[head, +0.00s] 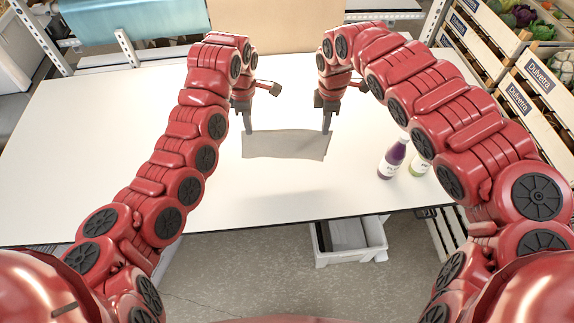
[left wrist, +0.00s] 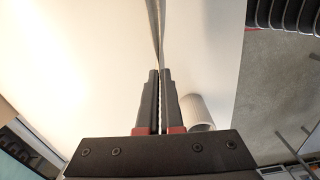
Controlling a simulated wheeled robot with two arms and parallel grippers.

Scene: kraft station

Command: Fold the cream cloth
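The cream cloth (head: 285,146) looks greyish in the head view and hangs as a short, wide strip between my two grippers over the white table. My left gripper (head: 248,130) is at its upper left corner, and my right gripper (head: 327,130) is at its upper right corner. In the left wrist view the fingers of my left gripper (left wrist: 160,74) are closed on the cloth (left wrist: 159,35), which shows edge-on as a thin strip running up from between them. My right gripper appears shut on its corner, though its fingertips are small in the head view.
A purple bottle (head: 392,158) and a pale green bottle (head: 418,165) stand on the white table (head: 90,150), right of the cloth. Crates (head: 515,95) stack beyond the right edge. A white bin (head: 350,252) is on the floor in front. The table's left half is clear.

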